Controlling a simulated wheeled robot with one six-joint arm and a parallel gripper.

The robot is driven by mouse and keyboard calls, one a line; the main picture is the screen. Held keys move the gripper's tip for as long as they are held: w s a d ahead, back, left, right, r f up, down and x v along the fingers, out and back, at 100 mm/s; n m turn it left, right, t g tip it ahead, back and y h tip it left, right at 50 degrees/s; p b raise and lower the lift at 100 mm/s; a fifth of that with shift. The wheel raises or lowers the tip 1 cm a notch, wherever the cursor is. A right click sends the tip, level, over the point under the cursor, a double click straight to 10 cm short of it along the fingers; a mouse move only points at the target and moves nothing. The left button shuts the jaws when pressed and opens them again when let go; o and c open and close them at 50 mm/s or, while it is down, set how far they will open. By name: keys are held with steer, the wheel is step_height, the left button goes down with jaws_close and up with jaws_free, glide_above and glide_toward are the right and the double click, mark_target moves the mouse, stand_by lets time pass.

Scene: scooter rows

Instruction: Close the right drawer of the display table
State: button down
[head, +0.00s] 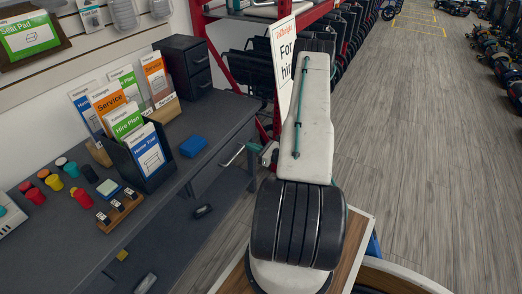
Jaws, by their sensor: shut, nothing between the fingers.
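The display table (225,122) is the dark grey table along the left in the head view. Its front (180,232) is in shadow, with dark pulls (203,211) low on it. A silvery bar handle (232,156) shows near its right end, by the right drawer. How far that drawer stands out is hard to tell. My white and black arm fills the middle and hides much of this area. My gripper (267,154) shows only in small part beside the arm, just right of the bar handle. It is shut and empty; contact cannot be made out.
Leaflet holders (150,160), a small black drawer cabinet (187,67), a blue block (193,146) and coloured pots (36,196) stand on the tabletop. A red rack (207,40) stands behind. Scooter rows flank the open wooden floor (425,130) at right.

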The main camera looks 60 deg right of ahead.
mark_target(233, 139)
steer(key=w, duration=0.6)
steer(key=shift+w+a, duration=0.3)
steer(key=shift+w, duration=0.1)
